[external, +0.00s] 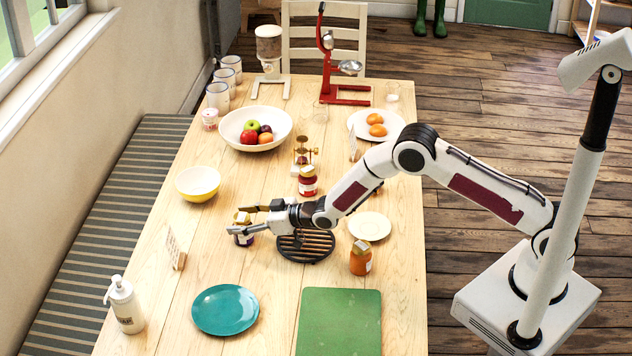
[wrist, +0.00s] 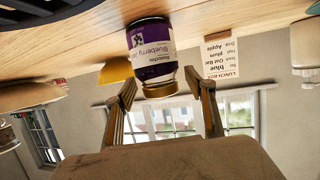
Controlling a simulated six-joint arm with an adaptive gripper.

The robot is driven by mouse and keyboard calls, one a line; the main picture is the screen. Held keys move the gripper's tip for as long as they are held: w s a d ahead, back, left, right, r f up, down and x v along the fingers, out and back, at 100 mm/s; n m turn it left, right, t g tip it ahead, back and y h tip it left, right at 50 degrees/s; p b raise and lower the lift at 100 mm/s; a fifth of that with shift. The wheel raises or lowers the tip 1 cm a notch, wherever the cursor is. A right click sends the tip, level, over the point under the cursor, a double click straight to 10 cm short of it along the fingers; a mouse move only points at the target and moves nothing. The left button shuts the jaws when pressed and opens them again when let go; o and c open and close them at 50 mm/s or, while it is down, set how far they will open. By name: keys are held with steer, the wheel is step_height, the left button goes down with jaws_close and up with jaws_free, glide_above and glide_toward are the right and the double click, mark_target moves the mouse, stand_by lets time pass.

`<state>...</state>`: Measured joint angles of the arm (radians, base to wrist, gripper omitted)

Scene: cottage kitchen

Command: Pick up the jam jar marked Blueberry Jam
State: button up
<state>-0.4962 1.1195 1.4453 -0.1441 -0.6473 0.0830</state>
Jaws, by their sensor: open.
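The Blueberry Jam jar (external: 243,236) is dark purple with a gold lid and stands on the wooden table. In the wrist view, which is upside down, the jar (wrist: 152,50) shows its purple and white label reading Blueberry Jam. My gripper (external: 240,220) is open at the jar, reaching in low from the right. In the wrist view my gripper (wrist: 161,80) has one finger on either side of the jar's lid end, with gaps showing. The fingers partly hide the jar in the external view.
A red jam jar (external: 308,184) and an orange jar (external: 361,262) stand to the right. A black trivet (external: 304,250) lies under my wrist. A lunch card (external: 175,250), yellow bowl (external: 198,186), teal plate (external: 225,310) and green board (external: 338,325) are nearby.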

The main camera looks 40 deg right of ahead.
steer(key=shift+c, duration=0.4)
jaws_close()
steer(key=shift+r, duration=0.1)
steer(key=shift+r, duration=5)
